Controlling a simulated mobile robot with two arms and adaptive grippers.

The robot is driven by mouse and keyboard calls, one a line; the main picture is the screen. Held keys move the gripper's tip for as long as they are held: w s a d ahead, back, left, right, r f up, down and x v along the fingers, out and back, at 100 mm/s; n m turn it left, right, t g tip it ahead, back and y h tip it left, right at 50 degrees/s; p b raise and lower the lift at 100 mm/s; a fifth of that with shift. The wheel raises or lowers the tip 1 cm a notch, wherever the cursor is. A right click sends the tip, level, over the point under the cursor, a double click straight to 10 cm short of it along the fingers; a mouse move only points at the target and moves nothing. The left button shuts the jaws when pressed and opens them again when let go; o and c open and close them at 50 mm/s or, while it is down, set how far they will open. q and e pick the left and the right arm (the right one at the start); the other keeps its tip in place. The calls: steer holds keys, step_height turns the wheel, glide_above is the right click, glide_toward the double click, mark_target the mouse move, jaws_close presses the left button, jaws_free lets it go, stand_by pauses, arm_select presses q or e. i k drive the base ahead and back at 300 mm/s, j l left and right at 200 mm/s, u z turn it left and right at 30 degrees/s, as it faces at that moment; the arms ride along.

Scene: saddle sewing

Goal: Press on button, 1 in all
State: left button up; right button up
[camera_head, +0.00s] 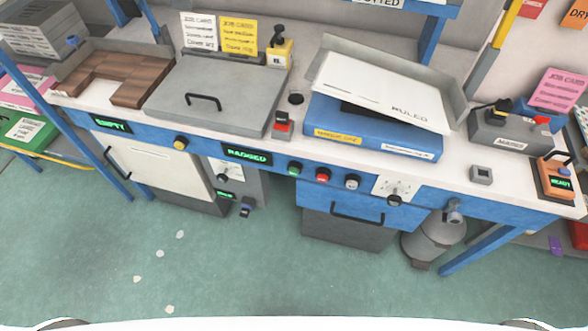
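On the blue front rail of the bench sit a green button (294,168), a red button (322,174) and a white-grey button (352,182), side by side right of a green-lit display (246,154) that seems to read "RAGGED". A yellow button (180,142) sits farther left on the rail. A small grey block with a red top (282,120) stands on the benchtop above the green button. Which one the task means is not marked. Neither of my grippers is in view, and nothing covers the rail buttons.
A grey lidded box (215,95) and brown blocks (120,75) lie on the left. A blue binder (370,130) under a white "RULED" sheet (385,92) lies right of centre. An orange "READY" device (556,182) stands far right.

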mark_target(294, 172)
steer(key=l, duration=0.4)
steer(key=k+l+u, duration=0.1)
steer(key=l, duration=0.35)
steer(key=k+l, duration=0.1)
steer(key=l, duration=0.3)
steer(key=k+l+u, duration=0.1)
steer(key=l, duration=0.3)
steer(key=k+l, duration=0.1)
steer(key=l, duration=0.3)
steer(key=u, duration=0.05)
